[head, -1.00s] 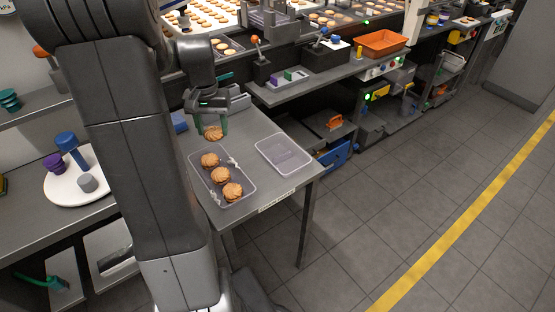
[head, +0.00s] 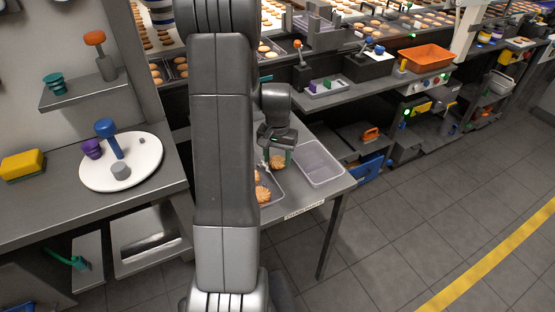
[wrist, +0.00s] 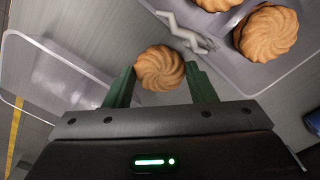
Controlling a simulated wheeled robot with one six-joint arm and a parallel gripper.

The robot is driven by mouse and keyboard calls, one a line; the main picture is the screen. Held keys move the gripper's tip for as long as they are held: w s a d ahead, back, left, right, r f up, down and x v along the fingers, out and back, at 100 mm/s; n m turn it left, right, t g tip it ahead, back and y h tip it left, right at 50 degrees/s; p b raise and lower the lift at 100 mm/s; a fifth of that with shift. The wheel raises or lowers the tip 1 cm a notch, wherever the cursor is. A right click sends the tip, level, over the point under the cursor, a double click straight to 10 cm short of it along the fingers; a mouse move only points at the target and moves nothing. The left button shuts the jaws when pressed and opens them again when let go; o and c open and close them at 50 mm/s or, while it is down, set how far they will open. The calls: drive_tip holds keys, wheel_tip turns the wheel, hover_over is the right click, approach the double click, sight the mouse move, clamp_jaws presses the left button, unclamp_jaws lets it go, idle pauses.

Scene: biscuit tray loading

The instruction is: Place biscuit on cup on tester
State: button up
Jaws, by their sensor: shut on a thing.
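My gripper (head: 277,150) is shut on a round ridged biscuit (head: 278,163), held above the small grey table. In the wrist view the biscuit (wrist: 159,68) sits between the two green fingers. A white round disc (head: 93,178) on the left bench, perhaps the tester, carries a blue knobbed post (head: 112,140), a purple cup-like piece (head: 91,149) and a short grey cylinder (head: 121,171). I cannot tell which piece is the cup. A clear tray (head: 275,197) with biscuits is partly hidden behind my arm; two biscuits show in the wrist view (wrist: 268,32).
An empty clear tray (head: 318,165) lies on the small table, right of the held biscuit. A shelf (head: 85,93) with a teal piece and an orange-knobbed post hangs above the disc. A yellow sponge-like block (head: 22,165) lies left of it. The floor at right is clear.

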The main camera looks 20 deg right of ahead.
drive_tip(key=shift+f, duration=0.65)
drive_tip(key=shift+f, duration=0.15)
drive_tip(key=o, duration=0.4)
